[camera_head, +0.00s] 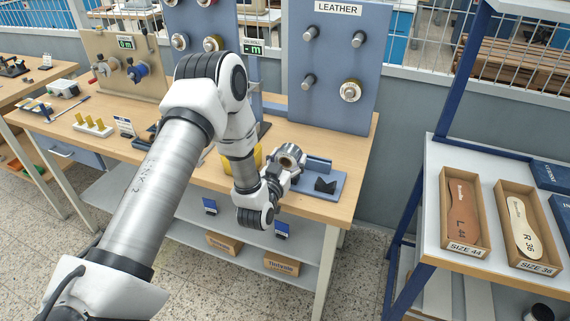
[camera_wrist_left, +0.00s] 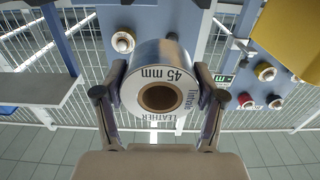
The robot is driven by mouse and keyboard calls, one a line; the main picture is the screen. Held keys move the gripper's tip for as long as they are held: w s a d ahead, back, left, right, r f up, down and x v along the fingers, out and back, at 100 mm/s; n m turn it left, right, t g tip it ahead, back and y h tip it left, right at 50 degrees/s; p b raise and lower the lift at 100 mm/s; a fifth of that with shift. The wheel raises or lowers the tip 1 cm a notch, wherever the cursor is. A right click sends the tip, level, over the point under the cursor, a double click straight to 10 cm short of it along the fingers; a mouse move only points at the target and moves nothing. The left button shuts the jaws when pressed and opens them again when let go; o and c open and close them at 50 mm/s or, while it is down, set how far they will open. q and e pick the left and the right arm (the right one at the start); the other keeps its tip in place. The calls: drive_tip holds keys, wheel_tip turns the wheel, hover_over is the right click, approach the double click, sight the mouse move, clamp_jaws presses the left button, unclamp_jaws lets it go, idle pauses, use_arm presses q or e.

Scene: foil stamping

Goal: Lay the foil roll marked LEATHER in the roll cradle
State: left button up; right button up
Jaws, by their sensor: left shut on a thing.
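My left gripper (camera_head: 286,164) is shut on a silver foil roll (camera_head: 290,155) with a brown core. In the left wrist view the roll (camera_wrist_left: 160,88) sits between the two fingers, its end face towards the camera, reading LEATHER and 45 mm. What looks like the roll cradle, a blue-grey base (camera_head: 330,192) with a dark notched block (camera_head: 325,186), is at the right end of the bench. In the head view the roll appears at the left end of that base; whether they touch I cannot tell. My right gripper is not in view.
A blue-grey panel (camera_head: 345,95) marked LEATHER stands behind the bench, with bare pegs and one roll (camera_head: 350,90) on it. A yellow object (camera_head: 255,157) is partly hidden behind my left arm. A shelf (camera_head: 440,237) with SIZE 44 and SIZE 36 boxes is at right.

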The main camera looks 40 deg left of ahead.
use_arm(q)
drive_tip(key=shift+w+a+f+b, duration=0.15)
drive_tip(key=shift+w+f+b, duration=0.3)
drive_tip(key=shift+w, duration=0.1)
drive_tip(key=shift+f+b, duration=1.05)
drive_tip(key=shift+f, duration=0.25)
drive_tip(key=o, duration=1.4)
drive_tip(key=shift+c, duration=0.2)
drive_tip(key=shift+s, duration=0.15)
